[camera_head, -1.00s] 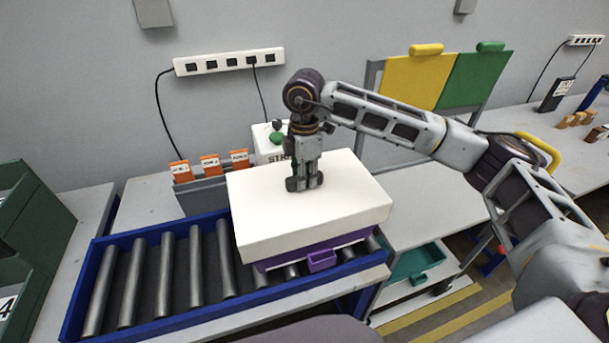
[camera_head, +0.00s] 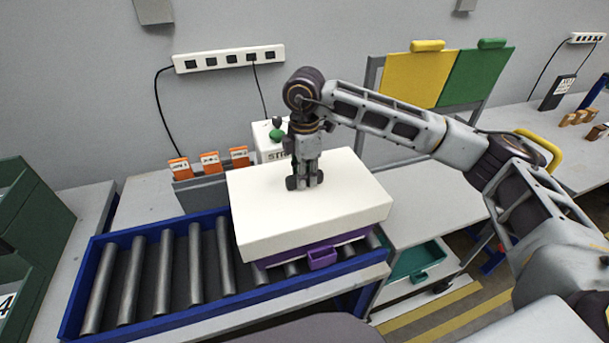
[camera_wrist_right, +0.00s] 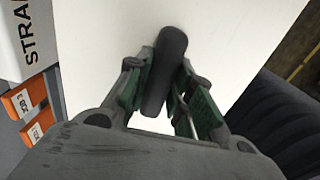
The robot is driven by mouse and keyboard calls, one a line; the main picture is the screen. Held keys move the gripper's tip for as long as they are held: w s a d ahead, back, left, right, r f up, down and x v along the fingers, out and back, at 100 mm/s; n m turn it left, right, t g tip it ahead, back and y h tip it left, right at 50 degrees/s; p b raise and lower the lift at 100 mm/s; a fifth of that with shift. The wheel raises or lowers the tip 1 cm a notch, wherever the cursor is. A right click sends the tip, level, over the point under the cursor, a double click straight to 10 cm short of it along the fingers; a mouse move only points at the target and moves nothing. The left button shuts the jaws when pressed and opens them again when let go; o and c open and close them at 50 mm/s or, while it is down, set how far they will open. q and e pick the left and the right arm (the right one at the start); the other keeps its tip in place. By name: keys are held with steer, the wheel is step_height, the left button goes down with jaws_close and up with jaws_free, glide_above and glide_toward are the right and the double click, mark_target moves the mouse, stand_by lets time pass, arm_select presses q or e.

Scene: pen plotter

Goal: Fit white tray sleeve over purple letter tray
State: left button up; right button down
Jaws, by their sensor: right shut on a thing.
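The white tray sleeve (camera_head: 300,225) is a large box-like cover with a flat top. It sits over the purple letter tray (camera_head: 322,258), whose front tab and a strip of its lower side show below the sleeve's rim. The rest of the tray is hidden. My right gripper (camera_head: 305,182) points down at the middle of the sleeve's top. In the right wrist view its fingers (camera_wrist_right: 165,90) are closed around a dark rounded grip (camera_wrist_right: 165,70) on the sleeve's white top (camera_wrist_right: 230,45). My left gripper is not in view.
The tray stands on a blue-framed roller conveyor (camera_head: 80,290), with bare rollers (camera_head: 160,275) to its left. Orange-tabbed files (camera_head: 210,164) and a white box (camera_head: 268,145) stand behind. A grey table (camera_head: 430,205) with clear space and a teal drawer (camera_head: 415,262) are on the right.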

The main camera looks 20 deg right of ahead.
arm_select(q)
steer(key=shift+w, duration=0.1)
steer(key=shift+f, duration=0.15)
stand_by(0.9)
arm_select(e)
steer(key=shift+f, duration=0.1)
steer(key=shift+f+b, duration=0.15)
steer(key=shift+b, duration=0.2)
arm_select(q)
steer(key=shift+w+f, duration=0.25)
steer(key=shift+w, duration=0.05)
arm_select(e)
steer(key=shift+f, duration=0.1)
arm_select(q)
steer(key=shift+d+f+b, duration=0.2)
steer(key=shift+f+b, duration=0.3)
steer(key=shift+b, duration=0.05)
arm_select(e)
steer(key=shift+f, duration=0.7)
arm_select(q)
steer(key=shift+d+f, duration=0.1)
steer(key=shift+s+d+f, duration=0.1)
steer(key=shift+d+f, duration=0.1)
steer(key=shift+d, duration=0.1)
arm_select(e)
steer(key=shift+f, duration=0.3)
